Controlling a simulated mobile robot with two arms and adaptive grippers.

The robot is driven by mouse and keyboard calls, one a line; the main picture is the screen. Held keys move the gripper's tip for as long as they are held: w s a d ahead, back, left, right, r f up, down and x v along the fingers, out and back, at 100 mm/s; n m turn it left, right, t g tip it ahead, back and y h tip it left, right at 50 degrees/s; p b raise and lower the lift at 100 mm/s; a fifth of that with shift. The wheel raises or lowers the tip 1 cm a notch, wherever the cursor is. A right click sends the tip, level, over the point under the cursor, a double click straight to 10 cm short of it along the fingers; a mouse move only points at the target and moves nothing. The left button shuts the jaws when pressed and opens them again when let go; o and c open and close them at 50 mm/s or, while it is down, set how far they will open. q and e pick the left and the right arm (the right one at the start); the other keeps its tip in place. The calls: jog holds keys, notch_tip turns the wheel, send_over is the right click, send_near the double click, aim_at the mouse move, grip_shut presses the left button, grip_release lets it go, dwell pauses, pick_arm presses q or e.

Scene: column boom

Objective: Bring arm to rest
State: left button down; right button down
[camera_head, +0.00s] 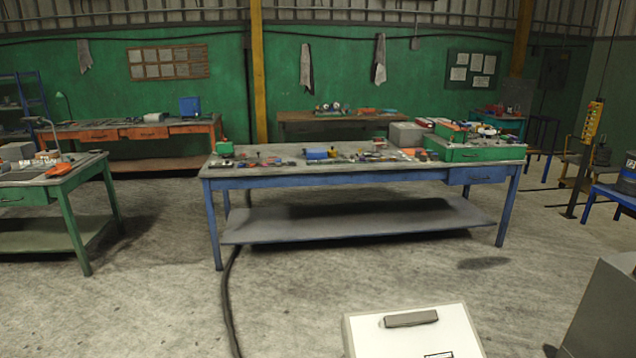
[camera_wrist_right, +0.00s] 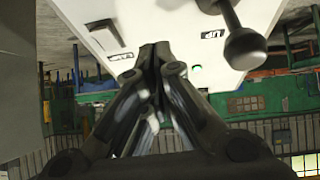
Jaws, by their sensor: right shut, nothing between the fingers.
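My right gripper (camera_wrist_right: 153,62) shows in the right wrist view, its dark fingers shut together with nothing between them. It is in front of a white panel (camera_wrist_right: 175,30) with small dark labels, a green button and a dark round knob (camera_wrist_right: 245,48). I cannot tell whether the fingertips touch the panel. The wrist view is turned upside down, with the workshop wall at the bottom. Neither gripper is in the head view. A white box-like top with a grey handle (camera_head: 411,318) shows at the bottom of the head view.
A blue workbench (camera_head: 330,174) loaded with small parts stands ahead. A green bench (camera_head: 20,198) is at left, and an orange-drawer bench (camera_head: 150,132) is behind. A grey box edge (camera_head: 605,315) is at lower right. A black cable (camera_head: 228,300) crosses the otherwise open concrete floor.

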jog(key=s+a+f+n+g, duration=0.1)
jog(key=s+a+f+g, duration=0.15)
jog(key=s+a, duration=0.3)
jog(key=s+a+f+g, duration=0.2)
jog(key=s+a+g, duration=0.2)
jog(key=s+a, duration=0.15)
notch_tip(320, 180, down, 28)
jog(key=s+g+b, duration=0.2)
jog(key=s+b, duration=0.1)
jog(key=s+d+f+b, duration=0.1)
jog(key=s+f, duration=0.7)
jog(key=f, duration=0.1)
jog(key=s+d+f, duration=0.2)
jog(key=s+f, duration=0.6)
jog(key=f, duration=0.2)
jog(key=shift+s+d+n+g+b, duration=0.25)
jog(key=shift+s+n+g+b, duration=0.05)
jog(key=shift+s+g+b, duration=0.1)
jog(key=shift+s, duration=0.15)
